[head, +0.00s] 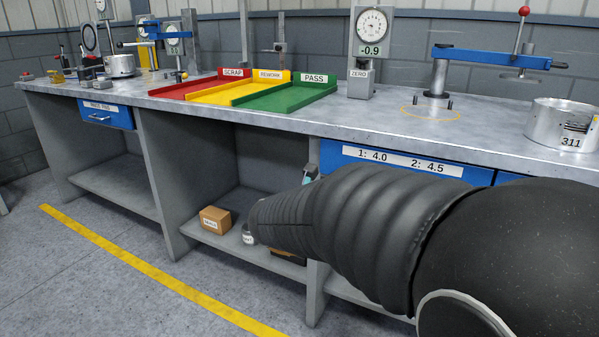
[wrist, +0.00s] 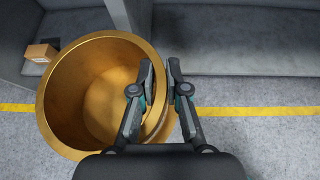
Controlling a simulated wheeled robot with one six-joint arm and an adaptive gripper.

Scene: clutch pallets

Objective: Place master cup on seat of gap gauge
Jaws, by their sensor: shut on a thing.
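A brass-coloured master cup (wrist: 75,95) fills the left of the wrist view, its open mouth towards the camera. My gripper (wrist: 160,80) is shut on its right wall, one finger inside the cup and one outside. The cup is over the floor, in front of the bench. In the head view, my dark arm hides most of the gripper and cup. A dial gauge (head: 371,55) reading -0.9, with a ZERO label, stands on the bench. Right of it is a blue-armed fixture (head: 490,59) with a ringed base (head: 433,108). I cannot tell which is the gap gauge.
Red SCRAP (head: 203,85), yellow REWORK (head: 240,92) and green PASS (head: 290,97) trays lie mid-bench. A metal drum marked 311 (head: 556,125) stands at right. A cardboard box (head: 215,219) is on the lower shelf. Bench top (head: 340,115) is bare before the dial gauge.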

